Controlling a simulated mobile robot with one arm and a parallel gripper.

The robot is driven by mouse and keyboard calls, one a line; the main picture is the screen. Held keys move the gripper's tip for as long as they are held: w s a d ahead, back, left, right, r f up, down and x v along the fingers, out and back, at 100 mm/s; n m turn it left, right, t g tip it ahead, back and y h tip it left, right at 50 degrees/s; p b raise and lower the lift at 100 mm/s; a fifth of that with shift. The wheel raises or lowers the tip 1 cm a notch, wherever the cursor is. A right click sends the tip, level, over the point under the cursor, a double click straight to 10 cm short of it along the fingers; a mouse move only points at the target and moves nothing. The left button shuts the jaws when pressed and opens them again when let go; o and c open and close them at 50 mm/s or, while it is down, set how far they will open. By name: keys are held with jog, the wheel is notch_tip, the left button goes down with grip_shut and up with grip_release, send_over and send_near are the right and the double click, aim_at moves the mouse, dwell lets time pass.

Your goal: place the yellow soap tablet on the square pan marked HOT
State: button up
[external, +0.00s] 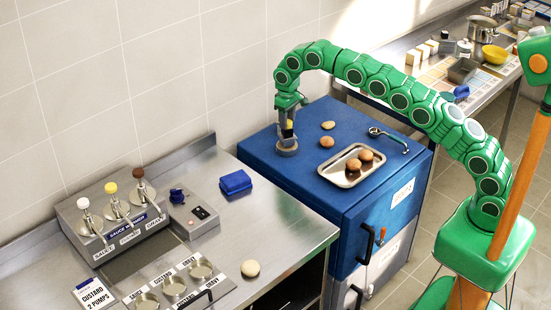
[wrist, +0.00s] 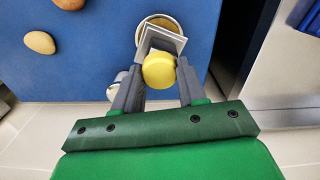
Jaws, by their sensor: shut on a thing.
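My gripper (wrist: 160,74) has its fingers on both sides of a rounded yellow piece (wrist: 158,70), which I take for the soap tablet. In the external view my gripper (external: 288,121) points down at the back left of the blue cabinet top, with a bit of the yellow piece (external: 289,125) between its fingers. A grey square-edged piece (wrist: 168,43) shows just beyond the yellow one; I cannot tell whether they are joined. Beneath is a round metal-rimmed thing (external: 287,149), which also shows in the wrist view (wrist: 158,19). No HOT marking is readable.
The blue cabinet top (external: 265,155) also holds brown rounded items (external: 327,141), a metal tray (external: 340,181) with two more, and a ladle (external: 390,139). At left, a steel counter (external: 285,231) bears a pump dispenser (external: 110,225) and a blue block (external: 235,181).

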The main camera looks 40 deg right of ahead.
jog(key=shift+f, duration=0.15)
jog(key=o, duration=1)
jog(key=shift+r, duration=3.85)
